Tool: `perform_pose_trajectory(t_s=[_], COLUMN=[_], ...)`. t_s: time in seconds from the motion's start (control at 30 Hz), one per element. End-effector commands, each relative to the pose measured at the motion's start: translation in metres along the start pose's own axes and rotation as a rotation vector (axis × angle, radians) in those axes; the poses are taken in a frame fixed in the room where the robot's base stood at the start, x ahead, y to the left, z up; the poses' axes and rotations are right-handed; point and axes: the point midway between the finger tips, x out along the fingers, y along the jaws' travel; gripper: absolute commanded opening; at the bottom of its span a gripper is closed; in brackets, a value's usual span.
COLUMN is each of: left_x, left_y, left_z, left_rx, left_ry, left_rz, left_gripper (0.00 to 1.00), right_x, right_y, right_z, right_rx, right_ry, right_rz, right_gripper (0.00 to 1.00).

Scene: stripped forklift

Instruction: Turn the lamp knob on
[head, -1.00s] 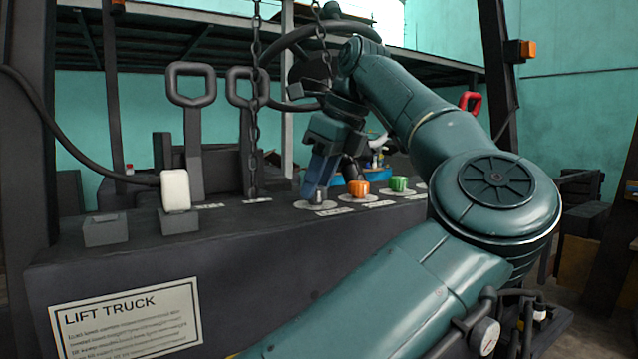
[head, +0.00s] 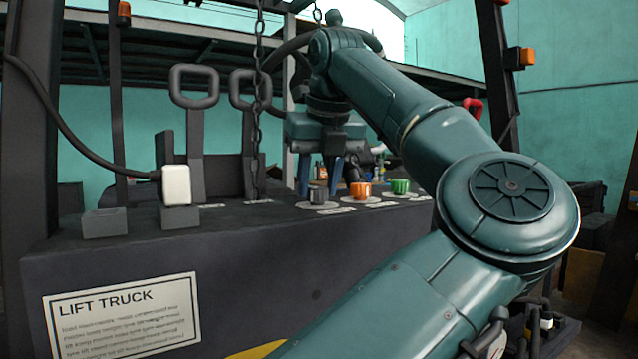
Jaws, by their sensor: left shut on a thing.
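Three knobs stand in a row on the dark console top: a dark grey one (head: 319,197), an orange one (head: 360,190) and a green one (head: 400,187). Each sits on a pale round plate, and the labels are too small to read, so I cannot tell which is named for the lamp. My left gripper (head: 319,189) points down over the dark grey knob. Its two blue fingers stand on either side of it, shut on it. The knob's pointer direction is unclear. My right gripper is not in view.
Two looped levers (head: 194,130) and a hanging chain (head: 256,110) stand just left of the gripper. A white switch (head: 176,185) with a black cable is farther left. A steering wheel is partly hidden behind my arm. A lift truck sign (head: 122,317) is on the front panel.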

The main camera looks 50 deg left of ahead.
Motion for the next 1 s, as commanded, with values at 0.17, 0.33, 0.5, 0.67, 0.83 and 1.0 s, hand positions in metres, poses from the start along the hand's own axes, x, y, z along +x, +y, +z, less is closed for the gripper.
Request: perform_pose_trajectory(t_s=[0.17,0.33,0.5,0.67,0.83,1.0], left_x=[0.0008,0.0006,0.0006,0.0007,0.0005,0.0004], left_y=[0.0005,0.0005,0.0004,0.0004,0.0004,0.0005], left_z=[-0.0006,-0.0006,-0.0006,-0.0006,-0.0004,-0.0002], left_rx=[0.033,0.043,0.044,0.044,0.043,0.042], left_ry=[0.004,0.004,0.005,0.005,0.004,0.003], left_rz=[-0.014,-0.018,-0.018,-0.017,-0.017,-0.017], left_gripper=[0.11,0.11,0.11,0.37,0.51,0.56], right_x=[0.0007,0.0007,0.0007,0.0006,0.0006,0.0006], right_y=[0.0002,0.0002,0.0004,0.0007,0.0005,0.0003], right_z=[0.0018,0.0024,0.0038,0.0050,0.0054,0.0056], right_rx=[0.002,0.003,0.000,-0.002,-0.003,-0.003], right_ry=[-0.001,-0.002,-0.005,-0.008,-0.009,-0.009], right_rz=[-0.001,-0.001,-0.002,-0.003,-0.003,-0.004], right_gripper=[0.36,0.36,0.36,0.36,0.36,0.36])
